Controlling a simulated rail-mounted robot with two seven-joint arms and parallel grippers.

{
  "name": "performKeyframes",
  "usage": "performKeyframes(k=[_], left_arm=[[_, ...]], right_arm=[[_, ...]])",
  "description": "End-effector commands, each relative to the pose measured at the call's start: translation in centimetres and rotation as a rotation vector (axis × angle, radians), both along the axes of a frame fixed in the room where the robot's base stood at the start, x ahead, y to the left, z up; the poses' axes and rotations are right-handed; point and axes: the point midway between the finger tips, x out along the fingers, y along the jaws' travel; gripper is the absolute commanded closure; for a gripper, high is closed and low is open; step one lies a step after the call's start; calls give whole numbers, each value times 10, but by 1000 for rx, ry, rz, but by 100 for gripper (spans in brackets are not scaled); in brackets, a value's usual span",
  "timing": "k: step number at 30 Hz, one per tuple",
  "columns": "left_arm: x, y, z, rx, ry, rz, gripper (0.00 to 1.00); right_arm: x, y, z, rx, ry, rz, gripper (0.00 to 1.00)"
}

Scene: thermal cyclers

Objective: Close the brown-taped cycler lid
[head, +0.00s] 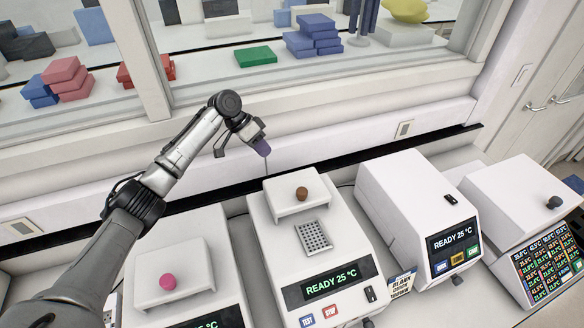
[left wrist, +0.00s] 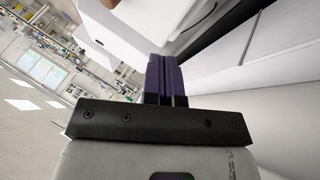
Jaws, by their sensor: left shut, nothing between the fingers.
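The cycler with the brown knob (head: 301,193) stands in the middle of the bench in the head view. Its white lid (head: 284,207) sits toward the back of the machine, and the grey well block (head: 313,236) is exposed in front of it. The display (head: 331,285) reads READY 25 °C. My left gripper (head: 263,148) is above and behind this lid, apart from it, with its purple fingers shut and empty. The shut fingers also show in the left wrist view (left wrist: 163,78). A brownish patch at that view's top edge is too cropped to identify. My right gripper is not in view.
A cycler with a pink knob (head: 168,282) stands to the left, partly behind my left arm. Another white cycler (head: 405,200) stands to the right, and one with a dark knob (head: 553,203) farther right. A window ledge with coloured boxes (head: 312,35) runs behind the bench.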

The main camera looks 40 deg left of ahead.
Motion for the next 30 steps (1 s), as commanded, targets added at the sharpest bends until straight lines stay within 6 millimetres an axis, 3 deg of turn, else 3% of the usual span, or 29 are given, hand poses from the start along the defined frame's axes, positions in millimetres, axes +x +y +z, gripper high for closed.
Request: performKeyframes(k=[8,23,30], left_arm=[[2,-12,-9,-2,-40,-79,100],[21,-62,-79,0,-40,-77,100],[11,-88,-77,1,-42,-77,100]], right_arm=[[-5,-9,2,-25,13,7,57],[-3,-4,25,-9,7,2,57],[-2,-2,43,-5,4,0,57]])
